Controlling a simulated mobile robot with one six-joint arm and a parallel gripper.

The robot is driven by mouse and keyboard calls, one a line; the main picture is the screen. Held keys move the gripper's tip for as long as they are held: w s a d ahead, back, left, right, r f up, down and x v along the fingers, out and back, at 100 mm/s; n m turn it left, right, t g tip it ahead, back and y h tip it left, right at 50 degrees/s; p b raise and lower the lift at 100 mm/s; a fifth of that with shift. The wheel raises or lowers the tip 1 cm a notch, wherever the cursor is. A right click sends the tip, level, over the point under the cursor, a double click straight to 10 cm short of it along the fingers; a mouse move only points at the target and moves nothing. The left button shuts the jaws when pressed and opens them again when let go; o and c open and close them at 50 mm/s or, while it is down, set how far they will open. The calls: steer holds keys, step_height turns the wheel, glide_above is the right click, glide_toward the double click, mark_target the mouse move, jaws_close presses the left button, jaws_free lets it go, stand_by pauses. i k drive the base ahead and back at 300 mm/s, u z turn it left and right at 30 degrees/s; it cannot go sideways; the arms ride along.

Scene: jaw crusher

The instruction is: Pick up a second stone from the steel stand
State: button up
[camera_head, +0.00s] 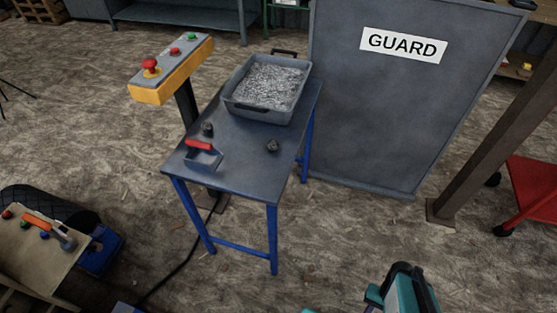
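The steel stand (240,172) has a dark grey top and blue legs. One dark stone (272,145) lies on the right half of its top, with bare steel around it. Another dark stone (207,129) lies near the left edge, just behind a small grey-blue box-like item with a red handle (199,145). The two stones are well apart. Teal and black parts of what appears to be my arm show at the bottom right, in front of and away from the stand. I see no gripper fingers.
A grey tray (238,104) of grey gravel fills the back of the stand. A yellow control box (150,95) with red and green buttons stands close on the left. A tall GUARD panel (375,125) stands behind right. A bench with tools is at lower left. Floor in front is mostly clear.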

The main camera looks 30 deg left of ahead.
mark_target(273, 145)
steer(key=k, duration=1.75)
steer(key=u, duration=4.35)
steer(key=i, duration=0.1)
steer(key=z, duration=2.65)
steer(key=i, duration=1)
